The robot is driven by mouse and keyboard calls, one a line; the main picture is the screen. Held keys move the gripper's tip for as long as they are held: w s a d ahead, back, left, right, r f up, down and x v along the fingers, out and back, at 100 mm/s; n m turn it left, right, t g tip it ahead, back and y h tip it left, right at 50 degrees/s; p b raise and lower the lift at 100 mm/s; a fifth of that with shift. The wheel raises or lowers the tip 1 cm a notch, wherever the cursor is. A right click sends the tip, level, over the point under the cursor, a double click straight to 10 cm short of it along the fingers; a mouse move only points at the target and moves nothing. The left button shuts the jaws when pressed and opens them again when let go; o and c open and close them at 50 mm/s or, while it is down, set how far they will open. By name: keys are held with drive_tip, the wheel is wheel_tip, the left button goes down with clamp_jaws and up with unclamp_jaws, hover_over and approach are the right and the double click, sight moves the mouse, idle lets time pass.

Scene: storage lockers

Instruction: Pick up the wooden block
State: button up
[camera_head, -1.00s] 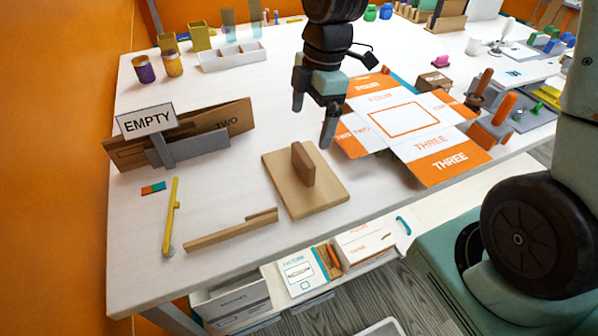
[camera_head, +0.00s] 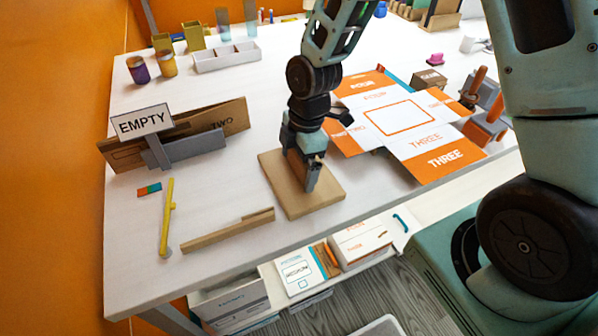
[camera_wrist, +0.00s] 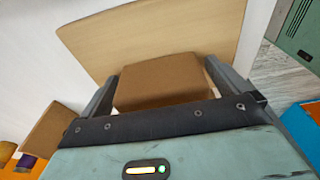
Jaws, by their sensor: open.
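The wooden block (camera_wrist: 160,82) is brown and stands on a light wooden board (camera_head: 327,193). In the wrist view it sits between the two fingers of my gripper (camera_wrist: 165,88), and the board (camera_wrist: 150,35) shows beyond it. In the head view my gripper (camera_head: 303,178) points down over the board and hides most of the block. The fingers are open, one on each side of the block. I cannot tell whether either finger touches it.
A long wooden strip (camera_head: 228,230) and a yellow tool (camera_head: 167,222) lie to the left. An EMPTY sign (camera_head: 142,122) stands before cardboard (camera_head: 236,115). An unfolded orange and white box (camera_head: 430,140) lies to the right. The table's front edge is close to the board.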

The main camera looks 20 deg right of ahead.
drive_tip(key=shift+c, duration=0.3)
drive_tip(key=c, duration=1.3)
drive_tip(key=shift+o, duration=0.3)
drive_tip(key=shift+r, duration=0.3)
wheel_tip(320, 180, up, 8)
drive_tip(key=shift+w+r, duration=0.1)
drive_tip(key=w+d+r+m+p, duration=0.1)
drive_tip(key=w+d+m+p, duration=0.15)
drive_tip(key=d+p, duration=0.2)
drive_tip(key=w+d+r+m+t+p, duration=0.1)
drive_tip(key=w+d+m+p, duration=0.1)
drive_tip(key=d+m+p, duration=0.3)
drive_tip(key=w+d+r+m+p, duration=0.1)
drive_tip(key=w+d+r+m, duration=0.15)
drive_tip(key=d, duration=0.35)
drive_tip(key=s+d+f+m+h+p, duration=0.1)
drive_tip(key=d+m+p, duration=0.6)
drive_tip(key=d, duration=1)
drive_tip(key=shift+s+d+f+m+t+h, duration=0.15)
drive_tip(key=shift+s+f+m+t+h, duration=0.05)
drive_tip(key=shift+f+m+t+h, duration=0.25)
